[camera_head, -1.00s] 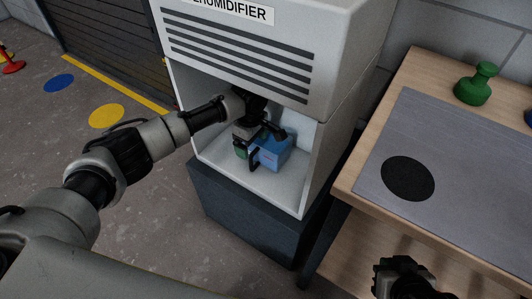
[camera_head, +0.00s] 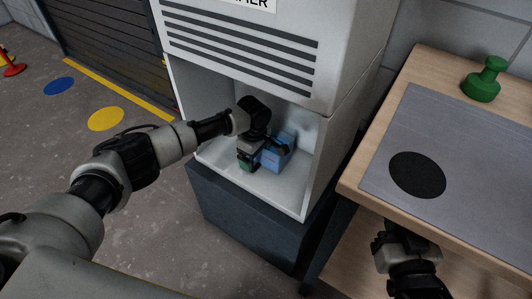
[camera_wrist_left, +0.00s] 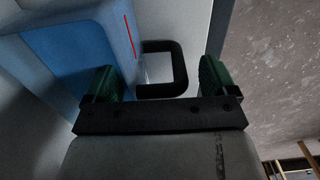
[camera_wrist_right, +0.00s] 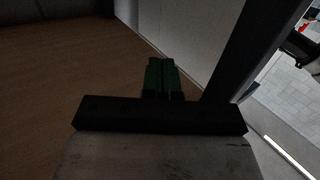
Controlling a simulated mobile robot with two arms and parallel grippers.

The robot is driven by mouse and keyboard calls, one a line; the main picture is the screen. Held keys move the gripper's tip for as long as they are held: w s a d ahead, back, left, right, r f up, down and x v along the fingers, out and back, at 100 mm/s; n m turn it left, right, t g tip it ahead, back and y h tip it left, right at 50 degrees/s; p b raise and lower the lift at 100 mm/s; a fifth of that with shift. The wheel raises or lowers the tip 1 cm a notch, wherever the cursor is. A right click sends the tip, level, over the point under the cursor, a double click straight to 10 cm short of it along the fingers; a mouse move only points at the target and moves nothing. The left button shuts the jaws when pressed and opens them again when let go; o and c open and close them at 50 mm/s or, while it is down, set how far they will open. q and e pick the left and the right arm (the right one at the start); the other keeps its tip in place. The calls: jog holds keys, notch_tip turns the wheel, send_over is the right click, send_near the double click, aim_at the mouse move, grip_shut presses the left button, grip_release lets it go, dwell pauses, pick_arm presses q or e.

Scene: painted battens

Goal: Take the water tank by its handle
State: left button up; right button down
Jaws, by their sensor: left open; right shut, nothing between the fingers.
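The blue water tank (camera_head: 279,152) stands inside the open lower bay of the dehumidifier. In the left wrist view the tank (camera_wrist_left: 75,58) fills the upper left, with a black loop handle (camera_wrist_left: 181,70) on its side. My left gripper (camera_head: 252,163) is in the bay at the tank's front left. It is open, and in the left wrist view its green fingertips (camera_wrist_left: 158,82) stand on either side of the handle, with gaps to it. My right gripper (camera_wrist_right: 161,75) is shut and empty, near the workbench's front edge.
The dehumidifier bay's side wall (camera_head: 312,165) and floor enclose the tank closely. The workbench (camera_head: 350,190) stands at the right, with a grey mat (camera_head: 460,150), a black disc (camera_head: 418,175) and a green object (camera_head: 484,80).

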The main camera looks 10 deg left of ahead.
pick_arm(q)
jog(key=shift+f, duration=0.25)
jog(key=c, duration=1.5)
jog(key=shift+w+r, duration=0.1)
grip_shut()
